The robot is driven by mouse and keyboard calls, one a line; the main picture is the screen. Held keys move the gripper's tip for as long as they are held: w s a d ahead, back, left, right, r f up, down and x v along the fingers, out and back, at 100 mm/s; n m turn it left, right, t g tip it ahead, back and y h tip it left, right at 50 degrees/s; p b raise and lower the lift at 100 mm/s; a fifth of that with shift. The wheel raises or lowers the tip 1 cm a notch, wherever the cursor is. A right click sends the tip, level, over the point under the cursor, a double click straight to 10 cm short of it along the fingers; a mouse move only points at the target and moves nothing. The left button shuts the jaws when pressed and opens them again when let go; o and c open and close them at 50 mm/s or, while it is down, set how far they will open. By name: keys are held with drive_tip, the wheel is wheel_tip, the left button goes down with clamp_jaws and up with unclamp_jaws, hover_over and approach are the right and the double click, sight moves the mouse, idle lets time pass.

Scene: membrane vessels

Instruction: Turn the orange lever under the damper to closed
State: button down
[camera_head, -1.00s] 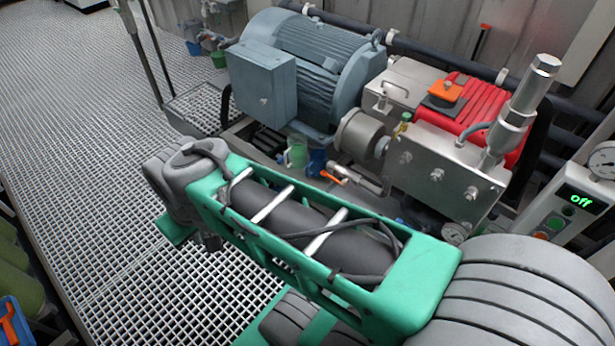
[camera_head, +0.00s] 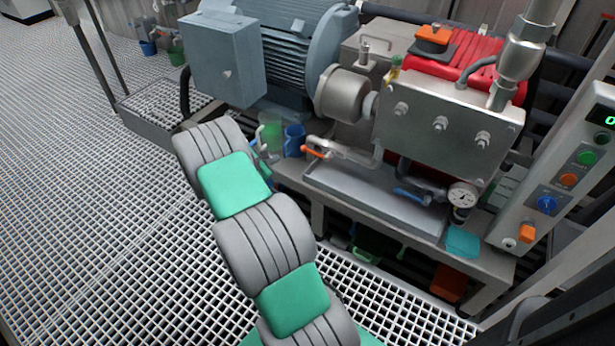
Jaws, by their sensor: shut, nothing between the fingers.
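An orange lever (camera_head: 316,153) sits at the left end of a short steel pipe, left of and below the steel pump block (camera_head: 450,130). An upright steel cylinder (camera_head: 527,40), which looks like the damper, stands at the upper right above the block. I cannot make out another orange lever directly beneath it. My grey and green arm rises from the bottom centre to left of the pump bench.
A blue-handled valve (camera_head: 412,195) and a gauge (camera_head: 462,196) are below the block. The motor (camera_head: 285,50) is behind. A control panel (camera_head: 555,185) stands right. The grating floor (camera_head: 90,220) at left is clear.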

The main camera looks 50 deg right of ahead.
sight(308, 169)
drive_tip(key=s+d+f+n+h+b, duration=0.1)
drive_tip(key=s+d+f+n, duration=0.15)
drive_tip(key=f, duration=0.25)
drive_tip(key=s+d+f+n+h+b, duration=0.1)
drive_tip(key=d+f+n+h, duration=0.15)
drive_tip(key=f, duration=0.25)
drive_tip(key=shift+g+y, duration=0.3)
drive_tip(key=shift+y, duration=0.15)
drive_tip(key=b+x, duration=0.1)
drive_tip(key=x, duration=0.4)
drive_tip(key=b+x, duration=0.2)
drive_tip(key=x, duration=0.3)
drive_tip(key=shift+s+d+r+b, duration=0.1)
drive_tip(key=shift+s+d+b, duration=0.1)
drive_tip(key=shift+d+b, duration=0.15)
wheel_tip(308, 169, up, 3)
drive_tip(key=shift+a+r, duration=0.15)
drive_tip(key=shift+r, duration=0.35)
drive_tip(key=shift+r, duration=0.15)
